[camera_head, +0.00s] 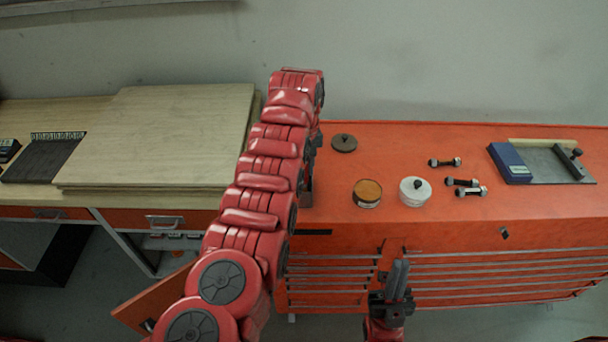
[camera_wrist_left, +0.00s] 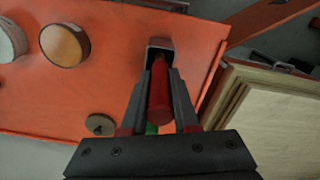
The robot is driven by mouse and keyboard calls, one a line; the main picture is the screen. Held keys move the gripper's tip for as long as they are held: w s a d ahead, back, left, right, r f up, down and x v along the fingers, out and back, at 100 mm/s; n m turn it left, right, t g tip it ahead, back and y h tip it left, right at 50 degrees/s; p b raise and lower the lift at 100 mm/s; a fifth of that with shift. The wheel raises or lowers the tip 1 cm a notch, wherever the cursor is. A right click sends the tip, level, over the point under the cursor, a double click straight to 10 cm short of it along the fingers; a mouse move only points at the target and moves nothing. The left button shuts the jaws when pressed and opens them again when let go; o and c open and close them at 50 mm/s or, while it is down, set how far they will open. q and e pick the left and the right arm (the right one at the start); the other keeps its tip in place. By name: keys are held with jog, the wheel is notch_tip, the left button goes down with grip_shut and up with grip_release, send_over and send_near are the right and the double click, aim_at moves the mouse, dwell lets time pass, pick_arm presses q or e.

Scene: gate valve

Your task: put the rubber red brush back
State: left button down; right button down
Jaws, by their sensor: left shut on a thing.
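The red brush (camera_wrist_left: 159,92) shows in the left wrist view as a red rod between the two fingers of my left gripper (camera_wrist_left: 158,100), which is shut on it. Its far end is at a dark, open-topped holder (camera_wrist_left: 152,43) at the edge of the orange cabinet top; I cannot tell how deep it sits. In the head view the holder (camera_head: 307,192) shows beside my left arm, which hides the brush and most of that gripper. My right gripper (camera_head: 398,280) is in front of the cabinet drawers, its fingers pointing up and together, with nothing seen between them.
The orange cabinet top (camera_head: 500,135) carries a dark disc (camera_head: 344,143), a brown-topped round tin (camera_head: 367,193), a white round pot (camera_head: 415,191), several bolts (camera_head: 445,162) and a blue box (camera_head: 509,163). Wooden boards (camera_head: 150,135) lie on the left bench. The cabinet's front right is mostly clear.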

aim_at(304, 182)
pick_arm(q)
notch_tip(304, 182, down, 3)
jog(key=shift+s+f+p, duration=0.15)
jog(key=shift+f+p, duration=0.05)
jog(key=shift+p, duration=0.8)
jog(key=shift+f, duration=0.3)
jog(key=shift+f, duration=0.1)
jog(key=c, duration=1.1)
grip_release()
jog(key=shift+f+b, duration=0.1)
jog(key=shift+b, duration=0.2)
jog(key=o, duration=0.4)
